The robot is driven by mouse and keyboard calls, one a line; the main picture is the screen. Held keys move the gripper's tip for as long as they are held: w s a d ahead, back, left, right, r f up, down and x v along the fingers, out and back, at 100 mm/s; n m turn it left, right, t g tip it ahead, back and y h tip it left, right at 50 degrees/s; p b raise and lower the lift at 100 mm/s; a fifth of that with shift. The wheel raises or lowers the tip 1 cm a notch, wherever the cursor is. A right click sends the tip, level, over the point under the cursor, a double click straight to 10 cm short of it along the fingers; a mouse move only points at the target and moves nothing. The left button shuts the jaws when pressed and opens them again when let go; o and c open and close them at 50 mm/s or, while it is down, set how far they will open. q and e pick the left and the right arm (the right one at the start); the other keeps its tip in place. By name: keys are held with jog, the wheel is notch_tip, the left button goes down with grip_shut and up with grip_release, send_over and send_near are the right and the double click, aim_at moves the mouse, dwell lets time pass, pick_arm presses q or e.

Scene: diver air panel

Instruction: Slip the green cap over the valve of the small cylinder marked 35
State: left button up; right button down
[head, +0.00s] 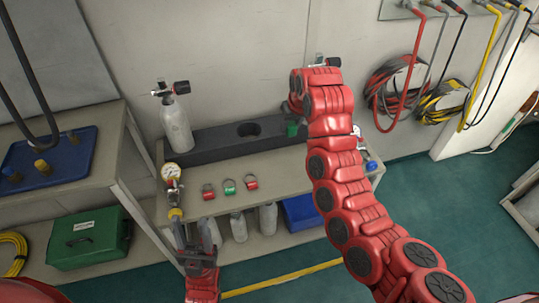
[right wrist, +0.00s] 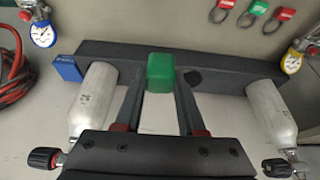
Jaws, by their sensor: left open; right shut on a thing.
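The green cap (right wrist: 161,74) is held between the fingertips of my right gripper (right wrist: 160,88), above the dark rack. It also shows in the head view (head: 292,129), partly behind my right arm. One silver cylinder (head: 176,128) with a black valve stands at the rack's left end; it is at the right in the wrist view (right wrist: 272,106). The other cylinder (right wrist: 94,98) is at the left in the wrist view; in the head view my arm hides most of it. No number is readable on either. The cap is apart from both valves. My left gripper (head: 194,232) is open near the bench's front edge.
The dark rack (head: 216,141) has an empty round hole between the cylinders. More cylinders (head: 239,226) stand underneath. A green case (head: 87,237) is at left.

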jog(key=shift+n, duration=0.3)
jog(key=w+a+f+b, duration=0.1)
jog(key=a+f+b, duration=0.1)
jog(key=f, duration=0.3)
jog(key=w+a+f+b, duration=0.1)
jog(key=a+f+b, duration=0.1)
jog(key=f, duration=0.3)
jog(key=w+a+f+b, duration=0.2)
jog(key=a+f+b, duration=0.1)
jog(key=f, duration=0.2)
jog(key=shift+f, duration=0.25)
jog(key=shift+s+d+f, duration=0.15)
jog(key=shift+f, duration=0.05)
jog(key=shift+s+d+p, duration=0.1)
jog(key=shift+s+p, duration=0.25)
jog(key=shift+s, duration=0.25)
jog(key=shift+s+d+r+p, duration=0.15)
jog(key=shift+s+d+p, duration=0.15)
jog(key=shift+s+p, duration=0.25)
jog(key=s+p, duration=0.1)
jog(key=s+d+p, duration=0.1)
jog(key=shift+s, duration=0.35)
jog(key=shift+s+d+p, duration=0.2)
jog(key=shift+s+p, duration=0.45)
jog(key=shift+s+d, duration=0.2)
jog(key=shift+f, duration=0.2)
jog(key=shift+f, duration=0.2)
